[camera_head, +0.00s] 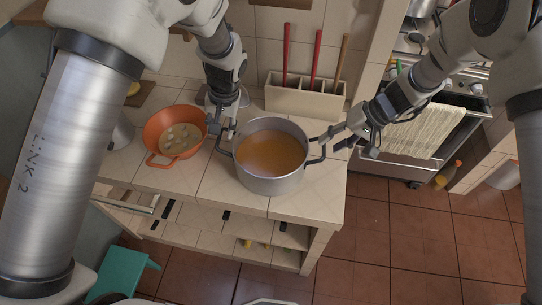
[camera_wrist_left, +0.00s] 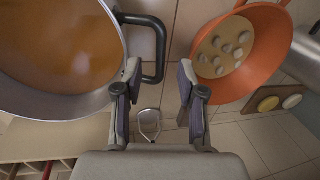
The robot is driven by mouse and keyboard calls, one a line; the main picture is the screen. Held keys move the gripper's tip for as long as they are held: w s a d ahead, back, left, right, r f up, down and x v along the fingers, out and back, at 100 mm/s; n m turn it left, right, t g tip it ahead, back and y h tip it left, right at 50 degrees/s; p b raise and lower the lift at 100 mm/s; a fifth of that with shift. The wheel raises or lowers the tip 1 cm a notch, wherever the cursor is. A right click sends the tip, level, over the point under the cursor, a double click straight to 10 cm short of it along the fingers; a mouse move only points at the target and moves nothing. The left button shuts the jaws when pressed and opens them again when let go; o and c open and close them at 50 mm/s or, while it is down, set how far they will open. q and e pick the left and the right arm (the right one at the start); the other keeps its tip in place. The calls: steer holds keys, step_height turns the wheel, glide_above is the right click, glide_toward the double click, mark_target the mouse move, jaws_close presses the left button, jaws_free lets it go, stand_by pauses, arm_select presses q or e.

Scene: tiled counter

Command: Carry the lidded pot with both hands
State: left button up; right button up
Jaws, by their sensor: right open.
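The silver pot (camera_head: 270,186) stands on the tiled counter, filled with orange-brown liquid; I see no lid on it. It has a dark handle on each side. My left gripper (camera_head: 222,128) is at the left handle (camera_head: 224,149). In the left wrist view its fingers (camera_wrist_left: 157,92) are apart, and the black handle (camera_wrist_left: 160,45) shows between and just beyond the tips; I cannot tell if they touch. My right gripper (camera_head: 332,138) is open, close to the right handle (camera_head: 318,156), holding nothing visible.
An orange pan (camera_head: 165,117) with pale round pieces in liquid stands left of the pot. A beige utensil holder (camera_head: 305,100) is behind it. The counter's front and right edges lie close to the pot. An oven with a towel (camera_head: 410,130) is at the right.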

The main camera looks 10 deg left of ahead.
mark_target(219, 137)
arm_select(q)
steer(key=shift+s+a+f, duration=0.1)
steer(key=shift+a+f, duration=0.05)
steer(key=shift+f, duration=0.5)
steer(key=shift+s+a+f, duration=0.1)
steer(key=shift+a+f, duration=0.05)
steer(key=shift+f, duration=0.45)
arm_select(e)
steer(key=x, duration=0.2)
steer(key=shift+s+a+f, duration=0.15)
steer(key=shift+a+f, duration=0.05)
steer(key=shift+a, duration=0.05)
arm_select(q)
steer(key=shift+s+a+f, duration=0.1)
steer(key=shift+s+f, duration=0.1)
steer(key=shift+f, duration=0.2)
arm_select(e)
steer(key=shift+s+a+f, duration=0.25)
steer(key=shift+f, duration=0.05)
arm_select(q)
steer(key=shift+w+f, duration=0.1)
steer(key=shift+w, duration=0.05)
arm_select(e)
steer(key=shift+w+f, duration=0.15)
arm_select(q)
steer(key=shift+w, duration=0.1)
steer(key=shift+c, duration=0.3)
arm_select(e)
steer(key=shift+w, duration=0.1)
steer(key=shift+c, duration=0.2)
